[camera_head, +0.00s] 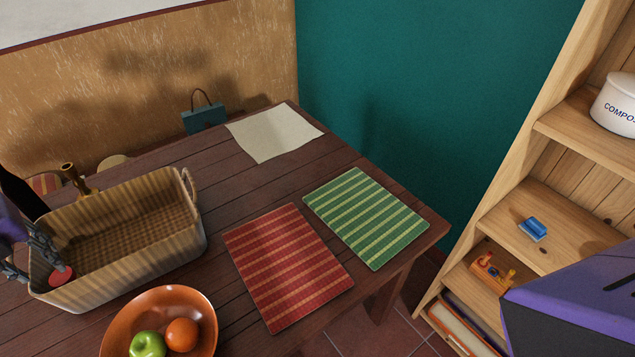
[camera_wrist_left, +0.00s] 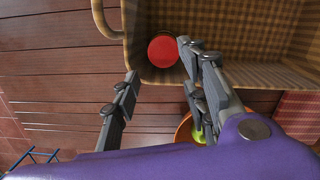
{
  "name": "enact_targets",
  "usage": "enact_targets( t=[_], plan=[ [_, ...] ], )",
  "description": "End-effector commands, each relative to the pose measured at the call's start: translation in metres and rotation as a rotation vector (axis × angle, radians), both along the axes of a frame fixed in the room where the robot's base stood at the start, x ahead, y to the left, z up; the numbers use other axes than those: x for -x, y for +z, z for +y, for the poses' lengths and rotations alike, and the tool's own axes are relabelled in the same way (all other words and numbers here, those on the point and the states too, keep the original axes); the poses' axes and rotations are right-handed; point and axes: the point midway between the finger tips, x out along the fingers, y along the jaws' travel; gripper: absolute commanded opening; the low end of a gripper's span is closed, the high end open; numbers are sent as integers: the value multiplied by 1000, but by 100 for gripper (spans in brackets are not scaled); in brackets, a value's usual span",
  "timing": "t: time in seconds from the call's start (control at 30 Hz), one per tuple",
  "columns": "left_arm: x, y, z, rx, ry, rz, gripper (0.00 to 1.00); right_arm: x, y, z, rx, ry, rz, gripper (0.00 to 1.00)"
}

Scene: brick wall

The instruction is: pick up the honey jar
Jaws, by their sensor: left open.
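A round red lid (camera_head: 62,275), probably the honey jar's, shows at the near-left corner inside the wicker basket (camera_head: 170,240). The jar body below it is hidden. In the left wrist view the red lid (camera_wrist_left: 163,50) lies just beyond and between the fingertips, against the basket's end wall. My left gripper (camera_head: 30,258) is at the basket's left end, open and empty, with its fingers apart. My right gripper is out of view; only part of my purple right arm shows at lower right.
An orange bowl (camera_head: 112,335) with a green apple (camera_head: 147,345) and an orange (camera_head: 182,334) stands close in front of the basket. Red (camera_head: 287,265) and green (camera_head: 366,217) striped mats lie to the right. A shelf unit (camera_head: 560,200) stands at far right.

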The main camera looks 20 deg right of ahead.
Motion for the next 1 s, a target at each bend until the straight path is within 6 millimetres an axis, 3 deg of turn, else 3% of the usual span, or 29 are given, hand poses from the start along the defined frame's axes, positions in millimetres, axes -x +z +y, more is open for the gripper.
enact_targets(
  t=[0.5,0.8,1.0],
  plan=[
    [-12,-66,5,1,1,-2,40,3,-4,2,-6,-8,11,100],
    [-12,-72,5,1,-1,-3,40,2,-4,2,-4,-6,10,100],
    [-12,-72,6,1,0,-3,16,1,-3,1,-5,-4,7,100]
  ],
)
